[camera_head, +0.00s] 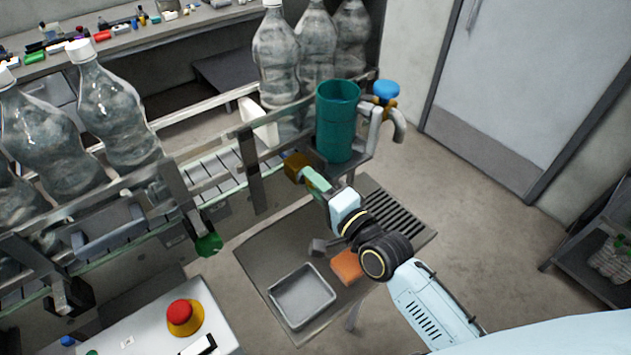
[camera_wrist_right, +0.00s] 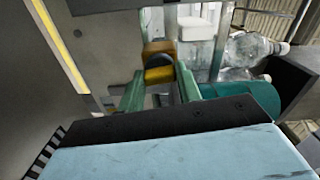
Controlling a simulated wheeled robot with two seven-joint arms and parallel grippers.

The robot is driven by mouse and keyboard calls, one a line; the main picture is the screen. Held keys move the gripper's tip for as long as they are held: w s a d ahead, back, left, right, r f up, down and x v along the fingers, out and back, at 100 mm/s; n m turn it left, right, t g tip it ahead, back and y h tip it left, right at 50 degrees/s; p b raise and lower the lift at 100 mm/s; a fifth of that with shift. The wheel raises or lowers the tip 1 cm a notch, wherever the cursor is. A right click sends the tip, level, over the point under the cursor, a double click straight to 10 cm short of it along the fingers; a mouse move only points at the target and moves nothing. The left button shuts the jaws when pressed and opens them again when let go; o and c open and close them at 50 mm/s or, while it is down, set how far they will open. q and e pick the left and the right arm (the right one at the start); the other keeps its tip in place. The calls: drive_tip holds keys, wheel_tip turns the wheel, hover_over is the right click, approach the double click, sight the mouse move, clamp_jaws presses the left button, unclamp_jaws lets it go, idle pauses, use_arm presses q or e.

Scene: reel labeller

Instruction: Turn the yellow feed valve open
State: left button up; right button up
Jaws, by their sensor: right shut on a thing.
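The yellow feed valve (camera_head: 296,162) is a small brownish-yellow block at the conveyor's side rail, just left of the teal cylinder. My right gripper (camera_head: 308,175) reaches it from the lower right and is shut on it. In the right wrist view the valve (camera_wrist_right: 158,74) sits between the green fingers of the right gripper (camera_wrist_right: 158,88), with a dark round part in its middle. The fingers hide part of its sides. My left gripper is in neither view.
The teal cylinder (camera_head: 337,122) stands close beside the right gripper, with a blue-knobbed tap (camera_head: 386,90) behind it. Clear bottles (camera_head: 115,112) line the conveyor. Below the arm are a sink table with a grey tray (camera_head: 302,295) and an orange sponge (camera_head: 346,266). A red button (camera_head: 180,312) is lower left.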

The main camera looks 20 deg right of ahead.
drive_tip(key=shift+n+p, duration=2.5)
drive_tip(key=shift+n, duration=4.9)
drive_tip(key=o, duration=1)
drive_tip(key=shift+s, duration=0.1)
drive_tip(key=b+v, duration=0.2)
drive_tip(key=v, duration=1.1)
